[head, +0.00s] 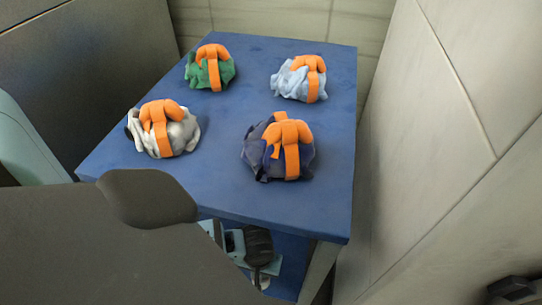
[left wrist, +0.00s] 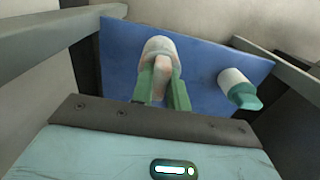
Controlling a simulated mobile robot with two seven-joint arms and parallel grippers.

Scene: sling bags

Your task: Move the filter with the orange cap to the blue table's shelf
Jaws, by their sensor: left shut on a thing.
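My left gripper (left wrist: 162,82) is shut on a white, rounded filter (left wrist: 159,47) in the left wrist view. A pale pinkish-orange part of this filter shows between the two green fingers. The filter is over or on a blue surface (left wrist: 205,62); I cannot tell whether it touches it. In the head view the blue table (head: 225,125) has a lower blue shelf (head: 285,275). Light-blue and dark parts of my left gripper (head: 240,247) show under the tabletop edge, and the held filter is mostly hidden there. My right gripper cannot be made out.
A second white filter with a teal cap (left wrist: 238,90) lies to the right on the blue surface. Several sling bags with orange straps, one of them dark blue (head: 258,150), sit on the tabletop. A tiled wall (head: 440,150) stands close on the right.

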